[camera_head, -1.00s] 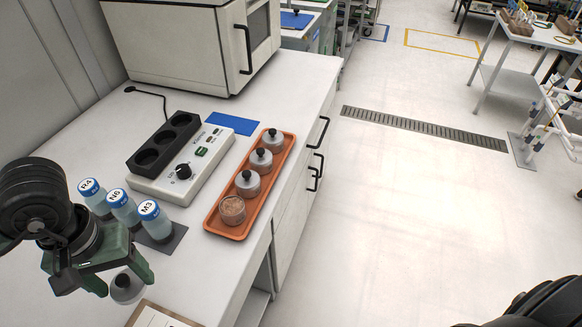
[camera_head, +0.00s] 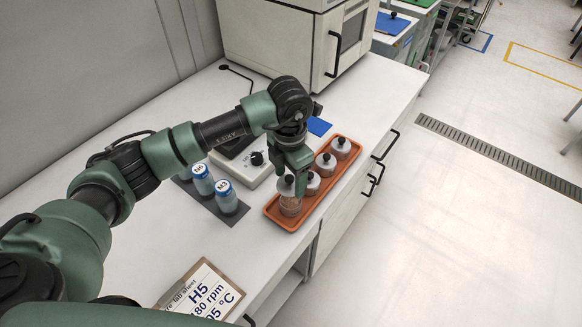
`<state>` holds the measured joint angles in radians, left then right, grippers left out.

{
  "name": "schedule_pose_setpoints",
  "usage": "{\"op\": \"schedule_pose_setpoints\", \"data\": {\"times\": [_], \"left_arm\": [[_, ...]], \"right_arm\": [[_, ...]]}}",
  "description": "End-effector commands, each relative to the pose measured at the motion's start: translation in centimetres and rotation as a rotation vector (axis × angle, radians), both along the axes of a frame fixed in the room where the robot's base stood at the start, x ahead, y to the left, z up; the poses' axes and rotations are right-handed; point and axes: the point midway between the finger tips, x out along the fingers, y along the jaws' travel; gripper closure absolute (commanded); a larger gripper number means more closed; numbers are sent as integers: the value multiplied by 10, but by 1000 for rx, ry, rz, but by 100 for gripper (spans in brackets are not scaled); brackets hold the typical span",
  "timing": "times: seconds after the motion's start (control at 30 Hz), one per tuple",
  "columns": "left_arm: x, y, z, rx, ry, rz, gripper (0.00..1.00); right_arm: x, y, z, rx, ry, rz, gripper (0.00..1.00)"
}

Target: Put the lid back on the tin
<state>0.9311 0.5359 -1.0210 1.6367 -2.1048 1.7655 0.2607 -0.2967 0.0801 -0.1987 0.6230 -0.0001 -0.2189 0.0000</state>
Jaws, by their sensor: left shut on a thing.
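The gripper hides part of the lid. My right gripper is not in view.
Several lidded tins (camera_head: 325,163) stand behind in the tray. Blue-capped bottles (camera_head: 226,198) stand on a dark mat to the left. The white instrument (camera_head: 255,172) is partly hidden by my arm. A lab sheet (camera_head: 200,290) lies at the front; white counter (camera_head: 205,235) is bare between.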

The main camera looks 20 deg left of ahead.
Motion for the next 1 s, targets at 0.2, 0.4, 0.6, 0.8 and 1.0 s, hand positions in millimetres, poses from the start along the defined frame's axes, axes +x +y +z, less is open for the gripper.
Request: {"op": "schedule_pose_setpoints", "data": {"times": [0.2,0.4,0.6,0.8,1.0], "left_arm": [[4,-2,-3,-1,0,162,74],[4,-2,-13,-1,0,166,74],[3,-2,-29,-1,0,165,74],[3,-1,-51,0,1,164,74],[4,-1,-65,-1,-1,164,74]], "right_arm": [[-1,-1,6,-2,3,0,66],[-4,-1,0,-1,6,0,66],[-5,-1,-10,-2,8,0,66],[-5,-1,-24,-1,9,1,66],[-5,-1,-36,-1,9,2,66]]}}
